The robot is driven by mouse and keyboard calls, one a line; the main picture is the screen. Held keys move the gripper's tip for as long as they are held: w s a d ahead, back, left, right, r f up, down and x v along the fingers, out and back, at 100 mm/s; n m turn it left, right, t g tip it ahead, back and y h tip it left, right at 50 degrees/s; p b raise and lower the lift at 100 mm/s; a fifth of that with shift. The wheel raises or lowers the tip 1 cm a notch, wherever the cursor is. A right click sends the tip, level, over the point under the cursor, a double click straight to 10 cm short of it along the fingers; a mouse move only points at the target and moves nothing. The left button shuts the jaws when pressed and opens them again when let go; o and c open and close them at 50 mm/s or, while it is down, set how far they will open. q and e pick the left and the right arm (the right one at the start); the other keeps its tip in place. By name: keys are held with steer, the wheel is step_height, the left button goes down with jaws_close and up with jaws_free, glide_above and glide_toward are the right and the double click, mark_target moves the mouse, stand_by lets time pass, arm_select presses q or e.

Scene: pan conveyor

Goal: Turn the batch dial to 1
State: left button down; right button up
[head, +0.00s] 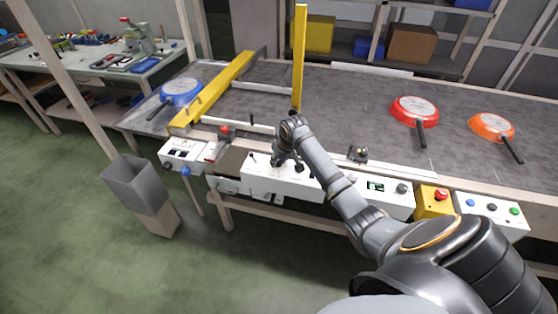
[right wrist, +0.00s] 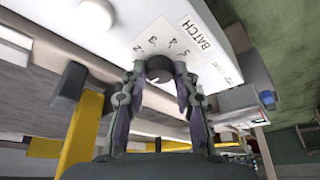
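The batch dial (right wrist: 159,70) is a dark round knob on a white panel face, seen in the right wrist view beside the printed word BATCH. Digits 2 to 5 show in an arc around it. I cannot see a digit 1 or read where the dial points. My right gripper (right wrist: 160,74) has one finger on each side of the dial, tips at its rim; I cannot tell if they press on it. In the head view my right gripper (head: 279,160) is over the white control box (head: 262,184) and hides part of it. My left gripper is not in view.
The conveyor (head: 345,105) runs behind the boxes, with a blue pan (head: 181,89), a red pan (head: 414,109) and an orange pan (head: 491,125). A yellow box with a red button (head: 433,203) and a white button box (head: 491,212) stand at the right.

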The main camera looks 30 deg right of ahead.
jaws_close()
steer(key=shift+r+p, duration=0.15)
steer(key=shift+p, duration=0.4)
steer(key=m+p, duration=0.1)
steer(key=p, duration=0.1)
steer(key=m+h+p, duration=0.1)
steer(key=m+p, duration=0.1)
steer(key=p, duration=0.1)
steer(key=shift+a+r+m+g, duration=0.15)
steer(key=shift+a+m+g, duration=0.05)
steer(key=shift+m+g, duration=0.1)
steer(key=shift+w+a+m+h+p, duration=0.1)
steer(key=shift+m+h+p, duration=0.4)
steer(key=shift+m+p, duration=0.55)
steer(key=shift+f+m+g+h+p, duration=0.3)
steer(key=shift+m+g+p, duration=0.1)
steer(key=shift+m, duration=0.55)
steer(key=o, duration=0.8)
jaws_free()
